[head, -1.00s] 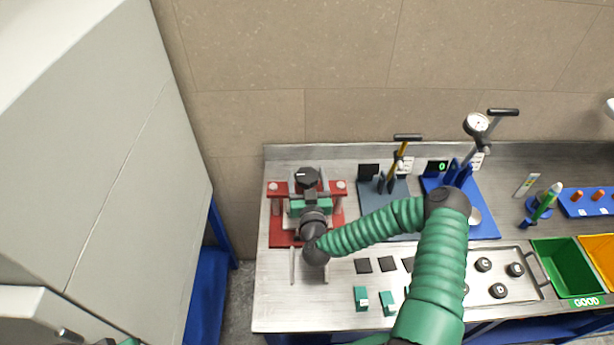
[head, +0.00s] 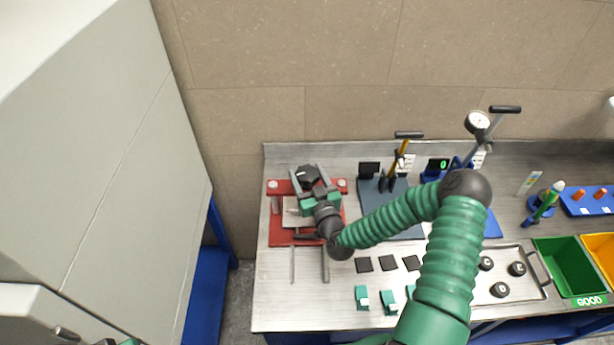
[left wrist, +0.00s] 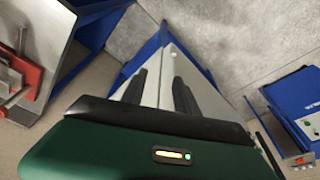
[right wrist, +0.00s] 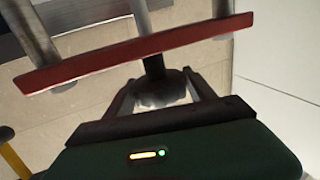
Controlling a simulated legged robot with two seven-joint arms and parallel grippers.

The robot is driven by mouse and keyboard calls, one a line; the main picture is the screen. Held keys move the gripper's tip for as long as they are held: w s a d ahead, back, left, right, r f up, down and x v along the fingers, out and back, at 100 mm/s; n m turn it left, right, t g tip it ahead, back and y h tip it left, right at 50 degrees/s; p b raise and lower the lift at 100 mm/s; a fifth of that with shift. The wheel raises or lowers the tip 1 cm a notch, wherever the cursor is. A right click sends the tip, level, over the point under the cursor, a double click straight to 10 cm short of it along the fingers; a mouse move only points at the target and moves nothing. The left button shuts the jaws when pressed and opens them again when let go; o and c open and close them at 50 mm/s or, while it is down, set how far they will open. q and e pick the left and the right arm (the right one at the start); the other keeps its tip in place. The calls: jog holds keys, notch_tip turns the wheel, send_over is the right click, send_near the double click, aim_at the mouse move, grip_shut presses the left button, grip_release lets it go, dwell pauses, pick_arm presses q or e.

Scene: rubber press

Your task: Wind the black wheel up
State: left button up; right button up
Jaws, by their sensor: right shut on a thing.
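The black wheel (head: 308,174) sits on top of the red press (head: 277,238) at the left of the bench in the head view. My right gripper (head: 312,184) reaches it from the front, its green body turned at an angle. In the right wrist view the wheel (right wrist: 160,90) is between the fingers of my right gripper (right wrist: 162,87), which is shut on it. The press's red crossbar (right wrist: 135,52) passes just beyond. My left gripper (left wrist: 158,82) shows in the left wrist view with its fingers apart and empty, away from the press.
A grey cabinet (head: 90,150) stands left of the bench. Two hand-levered fixtures on a dark base (head: 377,190) and a blue base stand right of the press. Black pads (head: 387,263) and green blocks (head: 388,299) lie in front. A green bin (head: 568,267) is far right.

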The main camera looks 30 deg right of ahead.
jog(key=n+y+b, duration=0.2)
jog(key=y, duration=0.2)
jog(key=n+y+b, duration=0.2)
jog(key=n+y, duration=0.1)
jog(key=y, duration=0.1)
jog(key=shift+d+f+n+y, duration=0.2)
jog(key=shift+n+y, duration=0.1)
jog(key=shift+y, duration=0.1)
jog(key=n+g+y+b, duration=0.1)
jog(key=n+y, duration=0.1)
jog(key=n+g+y+b, duration=0.1)
jog(key=y, duration=0.2)
jog(key=shift+a+r+n, duration=0.1)
jog(key=shift+a+n, duration=0.05)
jog(key=shift+n, duration=0.25)
jog(key=shift+r+n+g+y+b, duration=0.15)
jog(key=shift+n+g+y+b, duration=0.3)
jog(key=shift+n+g+y, duration=0.6)
jog(key=shift+y, duration=0.35)
jog(key=shift+r, duration=0.1)
jog(key=o, duration=1.4)
